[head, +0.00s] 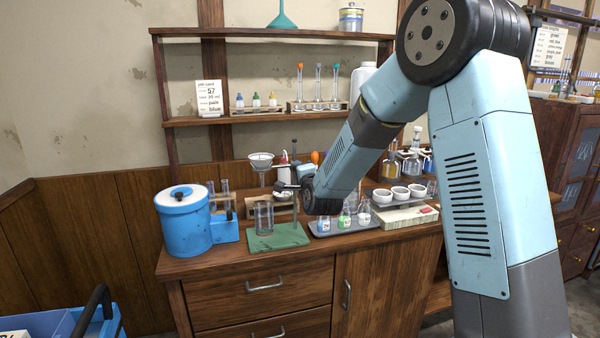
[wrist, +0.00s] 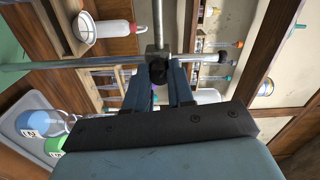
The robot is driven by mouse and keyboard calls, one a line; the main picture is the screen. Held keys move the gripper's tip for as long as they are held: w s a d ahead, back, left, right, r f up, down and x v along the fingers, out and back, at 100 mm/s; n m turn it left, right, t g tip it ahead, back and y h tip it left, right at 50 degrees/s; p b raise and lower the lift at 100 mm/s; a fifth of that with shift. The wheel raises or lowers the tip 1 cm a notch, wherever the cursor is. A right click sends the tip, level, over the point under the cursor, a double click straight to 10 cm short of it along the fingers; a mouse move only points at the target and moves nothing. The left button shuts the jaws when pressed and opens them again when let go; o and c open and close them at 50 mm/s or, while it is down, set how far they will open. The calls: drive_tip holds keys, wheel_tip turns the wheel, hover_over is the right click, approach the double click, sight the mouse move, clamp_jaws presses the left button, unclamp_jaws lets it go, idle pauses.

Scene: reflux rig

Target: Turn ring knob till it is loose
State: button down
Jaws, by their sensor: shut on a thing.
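The ring knob (wrist: 158,74) is a dark round knob on a grey metal clamp (wrist: 157,53) in the wrist view. The clamp sits where the stand's long rod (wrist: 60,64) crosses a second rod (wrist: 158,18). My gripper (wrist: 160,82) has its two blue fingers on either side of the knob, shut on it. In the head view my gripper (head: 298,184) is by the stand, above the green base (head: 286,237); the knob is too small to make out there. Most of the knob's sides are hidden by the fingers.
A glass beaker (head: 263,218) stands on the green base. A grey tray (head: 360,225) with small flasks is to its right, and a blue lidded tub (head: 182,221) to its left. Shelves with tubes (head: 318,87) rise behind.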

drive_tip(key=shift+a+n, duration=0.15)
drive_tip(key=shift+n, duration=4.85)
drive_tip(key=shift+f, duration=0.1)
drive_tip(key=c, duration=1)
unclamp_jaws()
drive_tip(key=shift+s, duration=0.1)
drive_tip(key=v, duration=1.3)
drive_tip(key=shift+s+d, duration=0.2)
drive_tip(key=shift+s, duration=0.05)
